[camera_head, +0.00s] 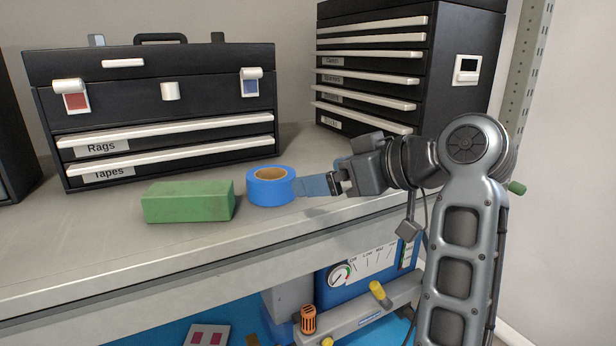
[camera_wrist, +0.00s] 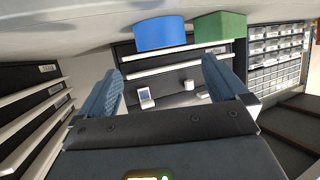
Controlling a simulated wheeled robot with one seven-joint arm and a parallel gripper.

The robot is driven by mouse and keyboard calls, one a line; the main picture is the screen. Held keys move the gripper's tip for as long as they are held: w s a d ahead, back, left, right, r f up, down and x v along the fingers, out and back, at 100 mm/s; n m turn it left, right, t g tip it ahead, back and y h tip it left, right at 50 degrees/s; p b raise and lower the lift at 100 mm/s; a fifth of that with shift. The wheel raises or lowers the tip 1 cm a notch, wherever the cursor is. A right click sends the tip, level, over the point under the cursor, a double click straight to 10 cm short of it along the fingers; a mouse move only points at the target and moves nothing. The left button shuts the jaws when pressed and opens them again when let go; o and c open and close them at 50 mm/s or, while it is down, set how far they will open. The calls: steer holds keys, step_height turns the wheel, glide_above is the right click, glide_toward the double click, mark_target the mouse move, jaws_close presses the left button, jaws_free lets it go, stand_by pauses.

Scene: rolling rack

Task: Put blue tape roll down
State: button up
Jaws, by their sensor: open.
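The blue tape roll (camera_head: 271,187) lies flat on the grey shelf top (camera_head: 110,245), its brown core facing up. In the wrist view the roll (camera_wrist: 160,33) shows upside down, beyond the fingertips and between their lines. My gripper (camera_head: 300,187) reaches in from the right at shelf height, its fingertips close to the roll's right side. In the wrist view my gripper (camera_wrist: 160,75) has its two blue fingers spread wide with nothing between them. Whether a fingertip touches the roll is hard to tell.
A green block (camera_head: 188,202) sits just left of the roll. A black toolbox (camera_head: 160,110) with drawers labelled Rags and Tapes stands behind. A black drawer cabinet (camera_head: 400,70) stands at back right. The shelf's front edge (camera_head: 200,265) runs below; the front left is clear.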

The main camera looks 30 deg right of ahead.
steer(key=shift+v, duration=0.85)
steer(key=s+d+f+m+h, duration=0.1)
steer(key=s+f+m+h, duration=0.15)
steer(key=s+f, duration=0.7)
steer(key=s+d+f+m+h, duration=0.1)
steer(key=s+f+h, duration=0.35)
steer(key=f, duration=0.85)
steer(key=s+a+t, duration=0.1)
steer(key=s+a, duration=0.2)
steer(key=s, duration=1)
steer(key=s+a+r+m+t+y, duration=0.1)
steer(key=s+a, duration=0.3)
steer(key=s, duration=0.9)
steer(key=shift+s+y, duration=0.15)
steer(key=shift+y, duration=0.15)
steer(key=shift+r, duration=0.15)
